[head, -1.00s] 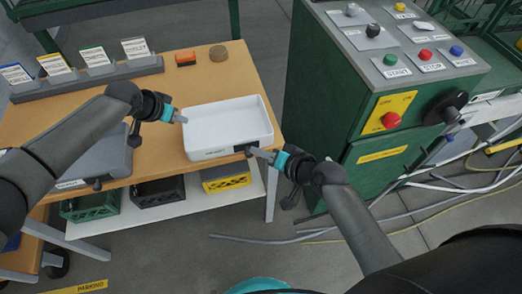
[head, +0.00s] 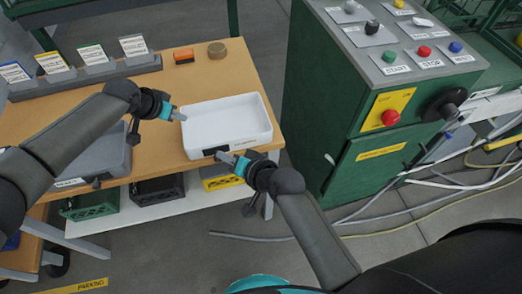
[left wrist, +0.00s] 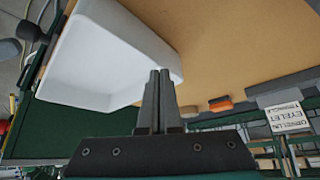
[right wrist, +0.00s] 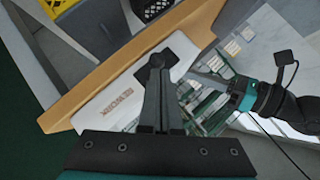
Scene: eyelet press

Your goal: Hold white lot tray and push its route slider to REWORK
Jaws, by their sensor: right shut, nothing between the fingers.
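The white lot tray (head: 262,138) sits near the front edge of the wooden table. My left gripper (head: 180,116) is shut on its left wall; the left wrist view shows the wall (left wrist: 130,28) running in at the fingers (left wrist: 160,80). The black route slider (head: 212,153) is at the left part of the tray's front face. My right gripper (head: 227,156) is shut and empty, its tips against or very near the slider's right side. In the right wrist view the word REWORK (right wrist: 119,93) shows beside the black slider (right wrist: 182,48); the fingers (right wrist: 157,75) partly cover the slider.
A card rack (head: 90,76), an orange block (head: 183,56) and a round brown piece (head: 217,50) stand behind on the table. A grey case (head: 95,155) is left of the tray. The green press cabinet (head: 350,110) stands right. Crates sit on the shelf below.

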